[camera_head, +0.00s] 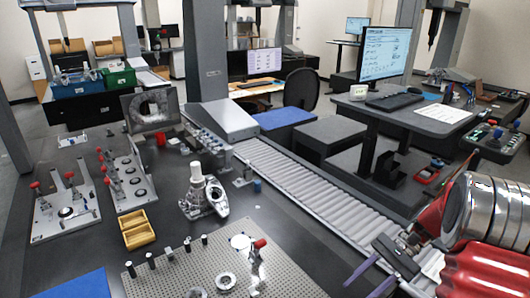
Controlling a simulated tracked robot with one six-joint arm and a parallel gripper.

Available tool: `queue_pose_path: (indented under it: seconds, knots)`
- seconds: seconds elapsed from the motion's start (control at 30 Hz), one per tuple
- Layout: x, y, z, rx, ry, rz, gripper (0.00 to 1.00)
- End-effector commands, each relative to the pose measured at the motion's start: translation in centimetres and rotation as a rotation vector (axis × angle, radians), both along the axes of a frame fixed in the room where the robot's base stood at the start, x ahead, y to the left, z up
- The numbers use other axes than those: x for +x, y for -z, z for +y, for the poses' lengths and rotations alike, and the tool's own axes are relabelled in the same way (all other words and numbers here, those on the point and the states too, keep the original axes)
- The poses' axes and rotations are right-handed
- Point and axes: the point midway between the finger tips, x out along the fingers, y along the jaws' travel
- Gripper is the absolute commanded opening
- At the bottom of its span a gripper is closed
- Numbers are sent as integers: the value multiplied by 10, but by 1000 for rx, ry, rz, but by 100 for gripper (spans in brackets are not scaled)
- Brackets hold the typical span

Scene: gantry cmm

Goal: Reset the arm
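My arm, red with polished silver rings, reaches in from the right edge. My gripper (359,289) is at the lower right, pointing down and left. Its two purple-grey fingers are apart, with nothing seen between them; the lower finger is partly cut off by the bottom edge. It appears over the near end of the roller conveyor (303,178) and the dark table edge. I cannot tell its height above them.
The dark table holds a perforated plate (190,275), a yellow box (137,232), a white-and-metal device (203,192) and fixture plates with red-knobbed clamps (66,208). A desk with a monitor (385,53) stands beyond the conveyor. A grey column (205,50) rises behind the table.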

Motion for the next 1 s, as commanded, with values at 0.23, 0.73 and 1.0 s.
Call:
queue_pose_path:
  seconds: [0.23, 0.73, 1.0]
  knots:
    - [-11, -32, 19, -121, -88, -118, 39]
    - [-41, -83, 49, -342, -265, -373, 39]
    - [-60, -106, 61, -451, -358, -521, 39]
